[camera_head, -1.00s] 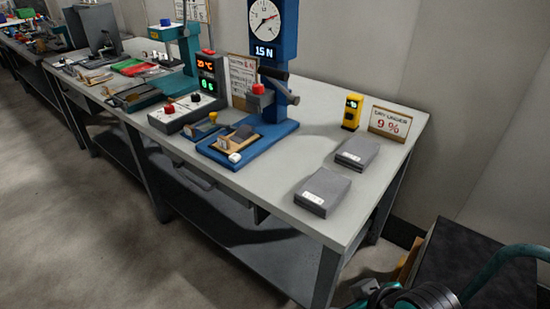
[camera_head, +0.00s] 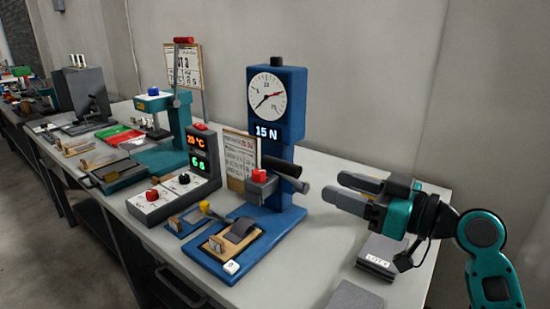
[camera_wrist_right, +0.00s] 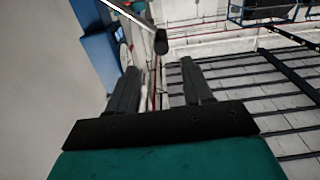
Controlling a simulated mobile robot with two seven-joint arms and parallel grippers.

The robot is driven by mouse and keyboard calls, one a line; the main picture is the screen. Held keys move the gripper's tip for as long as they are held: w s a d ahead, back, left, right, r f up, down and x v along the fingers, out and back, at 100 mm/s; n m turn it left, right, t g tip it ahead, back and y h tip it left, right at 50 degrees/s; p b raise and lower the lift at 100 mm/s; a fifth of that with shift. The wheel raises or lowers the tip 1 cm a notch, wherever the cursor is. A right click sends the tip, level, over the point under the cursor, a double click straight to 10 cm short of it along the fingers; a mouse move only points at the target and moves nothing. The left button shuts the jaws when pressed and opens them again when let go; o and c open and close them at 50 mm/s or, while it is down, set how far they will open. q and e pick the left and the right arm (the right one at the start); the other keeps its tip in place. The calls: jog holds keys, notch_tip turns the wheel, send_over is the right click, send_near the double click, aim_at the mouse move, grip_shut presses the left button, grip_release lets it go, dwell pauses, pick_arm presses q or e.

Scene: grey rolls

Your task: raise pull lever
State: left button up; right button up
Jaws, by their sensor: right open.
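The blue pull tester (camera_head: 276,225) stands on the bench with a round dial and a 15 N display. In the right wrist view, the open fingers (camera_wrist_right: 160,68) point towards a rod with a black end (camera_wrist_right: 160,42), which appears beyond the fingertips; contact cannot be seen. My left gripper is not in view.
A control box (camera_head: 170,200) and a teal press (camera_head: 172,150) stand to the left. A grey block with a label (camera_head: 381,258) lies below my right gripper. The wall is close behind.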

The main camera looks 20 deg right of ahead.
aim_at(283, 168)
jog(key=p+x, duration=0.1)
jog(key=x, duration=1.1)
jog(key=shift+s+a+p, duration=0.1)
jog(key=shift+s+p, duration=0.05)
jog(key=shift+p, duration=0.25)
jog(key=shift+w+a, duration=0.25)
jog(key=shift+w, duration=0.1)
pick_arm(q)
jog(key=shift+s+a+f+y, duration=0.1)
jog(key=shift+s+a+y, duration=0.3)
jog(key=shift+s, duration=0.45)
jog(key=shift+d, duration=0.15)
pick_arm(e)
grip_shut()
